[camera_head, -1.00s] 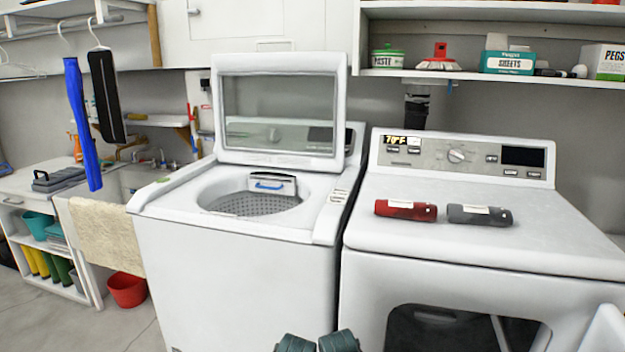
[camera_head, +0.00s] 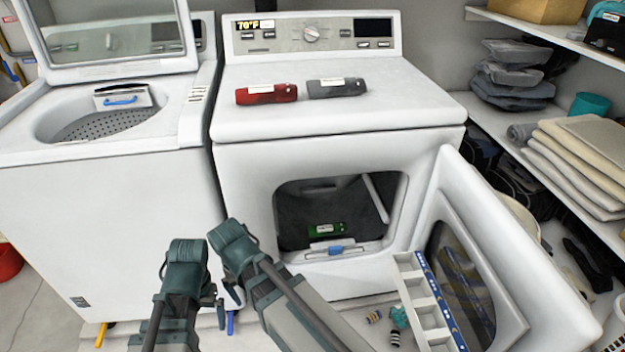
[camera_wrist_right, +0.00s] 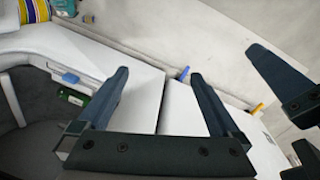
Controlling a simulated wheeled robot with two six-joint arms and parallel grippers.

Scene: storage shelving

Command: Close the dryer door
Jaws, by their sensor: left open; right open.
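The white dryer (camera_head: 330,140) stands in the middle of the head view. Its door (camera_head: 455,190) is wide open, swung out to the right, with a dark window in its inner face. The dark drum opening (camera_head: 300,205) shows, with a green object (camera_head: 326,229) inside near the sill. My left gripper (camera_head: 190,287) is low in front of the washer and dryer, left of the opening, open and empty. My right gripper, open and empty in the right wrist view (camera_wrist_right: 158,75), is beside it and well left of the door. Its fingertips are hard to make out in the head view.
The open washer (camera_head: 100,190) stands at left. Red (camera_head: 266,94) and grey (camera_head: 336,88) rolls lie on the dryer. A white divided organizer (camera_head: 425,305) and small items (camera_head: 398,317) are low beside the door. A shelf with folded cloths (camera_head: 580,165) is close at right.

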